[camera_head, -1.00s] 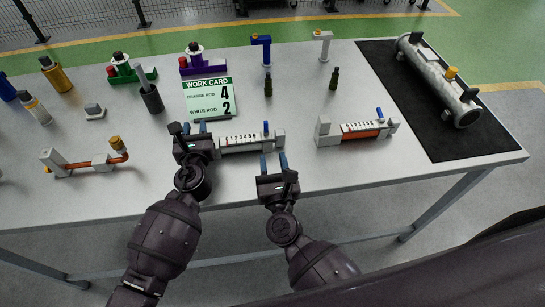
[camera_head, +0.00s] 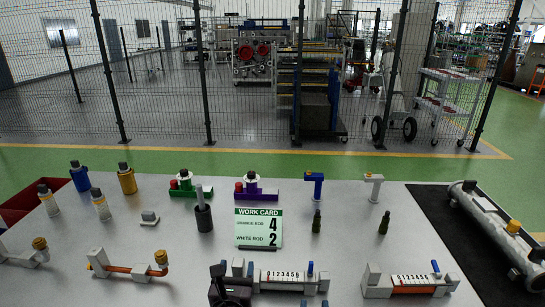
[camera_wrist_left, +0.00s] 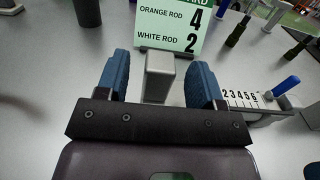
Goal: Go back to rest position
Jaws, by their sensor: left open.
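My left gripper (camera_head: 234,273) is low in the head view, at the left end of the near slide gauge (camera_head: 290,276). In the left wrist view its two blue fingers (camera_wrist_left: 160,82) are apart, with the gauge's grey end block (camera_wrist_left: 159,76) between them and gaps showing on both sides. The gauge has a numbered white scale and a blue lever. Only the blue fingertips of my right gripper (camera_head: 314,303) show at the bottom edge of the head view, apart, just below the gauge's right end. The rest of the right arm is out of frame.
A work card (camera_head: 258,228) stands behind the gauge. A second gauge with an orange rod (camera_head: 410,282) is to the right. A grey pipe (camera_head: 495,222) lies on a black mat. Bottles, fittings and a curved orange pipe (camera_head: 130,268) fill the left. A mesh fence (camera_head: 250,90) stands beyond.

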